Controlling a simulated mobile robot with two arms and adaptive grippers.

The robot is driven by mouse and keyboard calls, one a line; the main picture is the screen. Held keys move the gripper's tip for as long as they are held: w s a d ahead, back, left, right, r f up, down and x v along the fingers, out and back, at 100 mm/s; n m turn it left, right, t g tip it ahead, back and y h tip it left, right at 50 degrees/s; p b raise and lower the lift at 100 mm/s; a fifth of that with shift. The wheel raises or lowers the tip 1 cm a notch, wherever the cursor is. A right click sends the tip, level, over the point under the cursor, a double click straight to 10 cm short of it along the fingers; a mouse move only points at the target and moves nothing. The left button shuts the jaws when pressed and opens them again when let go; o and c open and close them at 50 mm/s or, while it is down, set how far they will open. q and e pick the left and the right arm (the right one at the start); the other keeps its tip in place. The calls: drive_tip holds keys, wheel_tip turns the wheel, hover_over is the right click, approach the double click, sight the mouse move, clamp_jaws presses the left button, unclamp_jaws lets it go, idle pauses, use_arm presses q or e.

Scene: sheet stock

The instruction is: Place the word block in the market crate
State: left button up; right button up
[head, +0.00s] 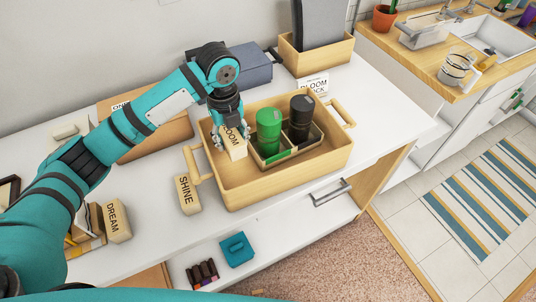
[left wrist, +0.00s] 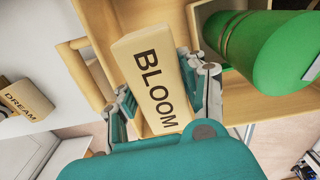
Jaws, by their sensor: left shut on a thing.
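The word block (head: 235,147), pale wood and lettered BLOOM, is held in my left gripper (head: 231,138). In the left wrist view the block (left wrist: 150,75) stands between the fingers, tilted, with its lettering facing the camera. The market crate (head: 236,196) is a light wooden tray with a handle at each end, on the white counter. My left gripper and the block are over the crate's left part. Whether the block touches the crate floor cannot be told. My right gripper is not in view.
Inside the crate, a smaller box holds a green cylinder (head: 269,130) and a black cylinder (head: 301,115), just right of the block. A SHINE block (head: 187,194) stands by the crate's left handle. A DREAM block (head: 116,222) is further left. A sign (head: 313,86) stands behind the crate.

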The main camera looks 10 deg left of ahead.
use_arm(q)
drive_tip(key=p, duration=0.1)
hover_over(235, 167)
wheel_tip(235, 167, down, 6)
drive_tip(key=shift+r, duration=0.2)
wheel_tip(235, 167, down, 4)
drive_tip(key=shift+f+p, duration=0.15)
drive_tip(key=shift+p, duration=0.4)
drive_tip(key=shift+d+f, duration=0.1)
drive_tip(key=shift+f, duration=0.1)
drive_tip(key=o, duration=1.3)
drive_tip(key=shift+o, duration=0.2)
wheel_tip(235, 167, up, 12)
drive_tip(key=b, duration=0.2)
drive_tip(key=shift+f+b, duration=0.25)
drive_tip(key=shift+b, duration=0.15)
drive_tip(key=shift+r, duration=0.45)
